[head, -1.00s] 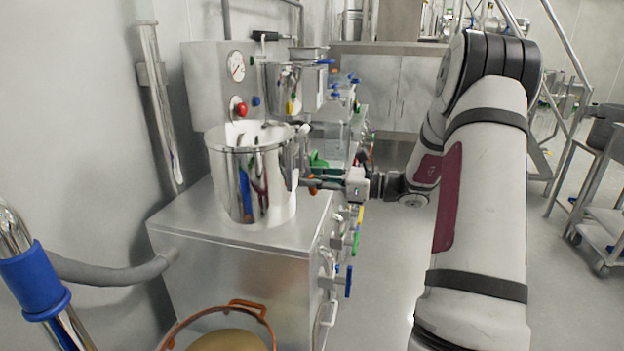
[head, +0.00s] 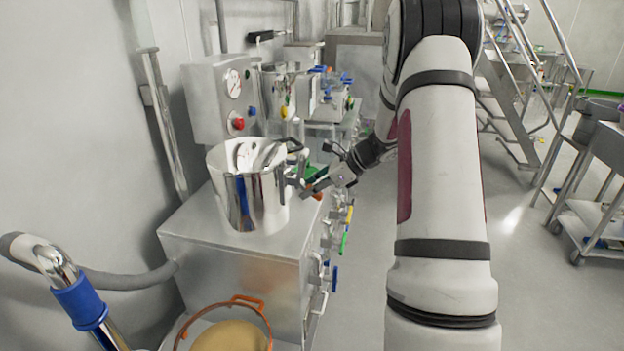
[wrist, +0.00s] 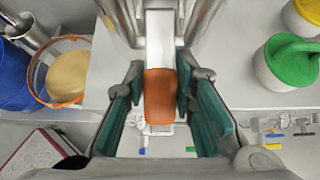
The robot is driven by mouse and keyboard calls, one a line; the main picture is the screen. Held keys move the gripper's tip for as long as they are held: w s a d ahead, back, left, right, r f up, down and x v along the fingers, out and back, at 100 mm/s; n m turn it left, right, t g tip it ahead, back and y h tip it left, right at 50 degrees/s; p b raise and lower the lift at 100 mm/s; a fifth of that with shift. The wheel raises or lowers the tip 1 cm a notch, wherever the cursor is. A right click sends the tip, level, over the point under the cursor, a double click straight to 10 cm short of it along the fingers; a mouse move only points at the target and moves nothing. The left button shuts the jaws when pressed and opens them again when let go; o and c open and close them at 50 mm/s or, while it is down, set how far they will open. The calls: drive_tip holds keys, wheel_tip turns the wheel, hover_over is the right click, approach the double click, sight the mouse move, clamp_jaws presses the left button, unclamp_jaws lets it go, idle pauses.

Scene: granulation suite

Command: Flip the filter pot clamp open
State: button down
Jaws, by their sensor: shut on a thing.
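The filter pot (head: 250,190) is a shiny, open-topped steel vessel standing on a steel cabinet. Its clamp (head: 292,165) is on the right side of the pot, partly hidden by my gripper (head: 308,187). In the wrist view the clamp's lever is a pale metal strip (wrist: 160,30) with an orange grip (wrist: 160,95). My gripper's teal-padded fingers (wrist: 160,82) are on both sides of the orange grip, shut on it. In the head view my gripper reaches in from the right, tilted, and covers most of the grip.
The steel cabinet (head: 235,265) has several coloured valve handles along its right side. A gauge panel (head: 215,100) stands behind the pot. A green-topped container (wrist: 290,62) is at the right in the wrist view. A round orange-rimmed vessel (head: 240,302) sits in front.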

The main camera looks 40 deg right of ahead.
sight(309, 185)
drive_tip(key=r+g+h+p, duration=0.1)
drive_tip(key=p, duration=0.1)
drive_tip(key=r+g+h+p, duration=0.1)
drive_tip(key=g+p, duration=0.1)
drive_tip(key=shift+s+d, duration=0.1)
drive_tip(key=shift+s, duration=0.15)
drive_tip(key=shift+w+r+g+h+p, duration=0.1)
drive_tip(key=shift+r+g+h+p, duration=0.3)
drive_tip(key=shift+g+h+p, duration=0.55)
drive_tip(key=shift+d+r+g+h, duration=0.15)
drive_tip(key=shift+r+g+h, duration=0.1)
drive_tip(key=shift+g+h, duration=0.1)
drive_tip(key=shift+w, duration=0.15)
drive_tip(key=shift+w+a+r, duration=0.1)
drive_tip(key=shift+w+a, duration=0.05)
drive_tip(key=shift+a, duration=0.15)
drive_tip(key=c, duration=1.3)
unclamp_jaws()
drive_tip(key=v, duration=1.1)
drive_tip(key=shift+d+r, duration=0.1)
drive_tip(key=shift+r, duration=0.25)
